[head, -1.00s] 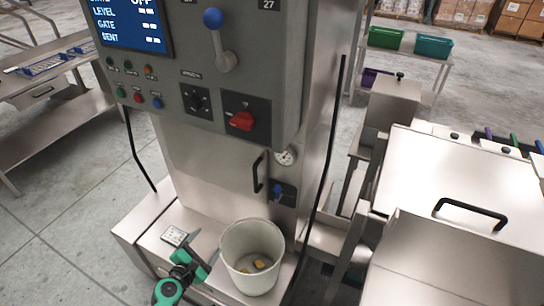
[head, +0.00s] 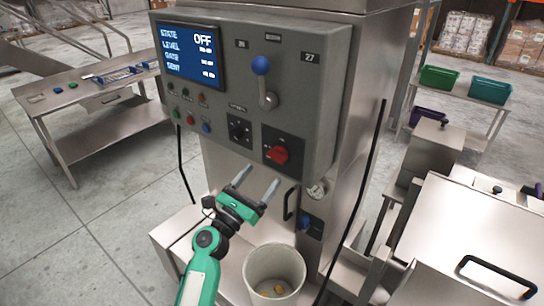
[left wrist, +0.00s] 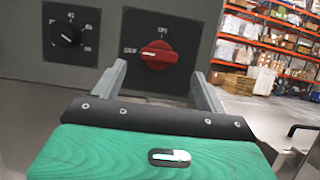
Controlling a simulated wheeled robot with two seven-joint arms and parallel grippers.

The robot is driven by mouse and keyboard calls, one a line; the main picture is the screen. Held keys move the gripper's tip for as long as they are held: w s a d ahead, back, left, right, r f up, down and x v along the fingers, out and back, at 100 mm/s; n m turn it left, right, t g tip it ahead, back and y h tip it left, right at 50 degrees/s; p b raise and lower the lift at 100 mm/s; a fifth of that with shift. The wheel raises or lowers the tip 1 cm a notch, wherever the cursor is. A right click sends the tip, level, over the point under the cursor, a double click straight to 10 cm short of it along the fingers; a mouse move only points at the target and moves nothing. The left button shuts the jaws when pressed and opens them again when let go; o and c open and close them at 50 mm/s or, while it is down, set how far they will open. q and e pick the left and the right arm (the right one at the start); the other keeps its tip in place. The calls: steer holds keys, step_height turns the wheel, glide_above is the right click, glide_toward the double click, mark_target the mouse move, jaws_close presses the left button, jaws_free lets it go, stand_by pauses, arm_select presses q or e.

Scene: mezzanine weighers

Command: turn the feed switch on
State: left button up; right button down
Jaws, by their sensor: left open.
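The control panel (head: 325,120) carries a red rotary switch (head: 277,154) on a black plate; I take it for the feed switch. In the left wrist view the red switch (left wrist: 158,54) has its handle lying sideways, its white mark toward the left label. The panel's screen (head: 190,55) reads STATE OFF. My left gripper (head: 256,182) is open and empty, below and in front of the panel, its fingers pointing up toward the switch. In the left wrist view the switch shows between the two fingertips, apart from them. My right gripper is not in view.
A black dial (head: 239,130) sits left of the red switch, and a blue-knobbed lever (head: 262,66) above it. Small coloured buttons (head: 205,127) are further left. A bucket (head: 272,280) with bits inside stands below. A gauge (head: 317,189) and black handle (head: 289,204) are lower right.

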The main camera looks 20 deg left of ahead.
mark_target(274, 160)
arm_select(q)
steer(key=p+x, duration=0.2)
steer(key=x, duration=0.3)
steer(key=shift+w+d+r, duration=0.1)
steer(key=shift+w+r, duration=0.1)
steer(key=shift+w, duration=0.15)
steer(key=shift+c, duration=0.4)
